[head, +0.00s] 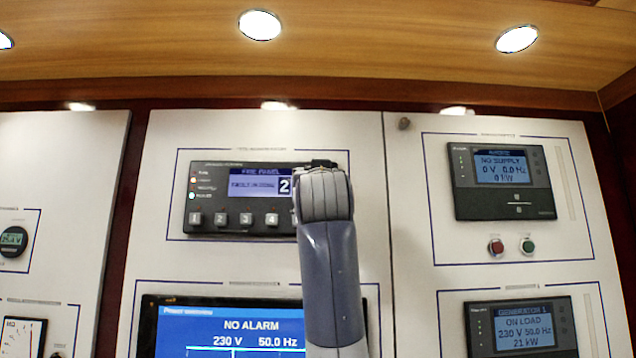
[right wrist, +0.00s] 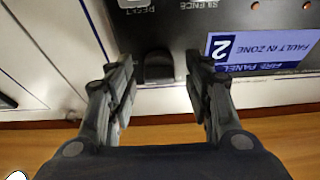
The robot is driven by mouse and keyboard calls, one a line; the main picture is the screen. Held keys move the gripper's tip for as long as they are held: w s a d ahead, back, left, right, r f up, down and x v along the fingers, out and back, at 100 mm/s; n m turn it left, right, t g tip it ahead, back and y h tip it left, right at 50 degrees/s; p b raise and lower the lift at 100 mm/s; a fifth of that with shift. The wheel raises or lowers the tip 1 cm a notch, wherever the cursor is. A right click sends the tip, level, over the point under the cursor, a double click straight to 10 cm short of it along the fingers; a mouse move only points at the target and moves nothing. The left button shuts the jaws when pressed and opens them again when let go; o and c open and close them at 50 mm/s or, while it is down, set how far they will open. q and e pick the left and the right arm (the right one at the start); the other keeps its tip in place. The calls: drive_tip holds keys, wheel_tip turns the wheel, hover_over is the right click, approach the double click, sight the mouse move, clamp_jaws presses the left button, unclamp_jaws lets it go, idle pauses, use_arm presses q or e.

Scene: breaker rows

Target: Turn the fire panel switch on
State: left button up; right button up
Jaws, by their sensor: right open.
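The fire panel (head: 240,222) is a dark grey unit on a white wall board. Its screen (head: 260,185) reads fault in zone 2. My right arm covers the panel's right end in the head view, hiding the switch there. In the right wrist view the panel (right wrist: 268,88) appears upside down. The black switch (right wrist: 155,68) stands out at the panel's edge. My right gripper (right wrist: 160,78) is open, with one finger on each side of the switch and a visible gap on both sides. The switch's on or off marking cannot be read. My left gripper is out of view.
Numbered buttons (head: 233,219) line the panel's lower part. Reset (right wrist: 132,3) and silence labels lie close to the switch. A blue alarm display (head: 220,325) sits below. Two meter units, the upper one (head: 503,182) with red and green buttons, are on the right board. A wooden ledge overhangs above.

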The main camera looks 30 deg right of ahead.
drive_tip(key=v, duration=1.2)
drive_tip(key=shift+w, duration=0.1)
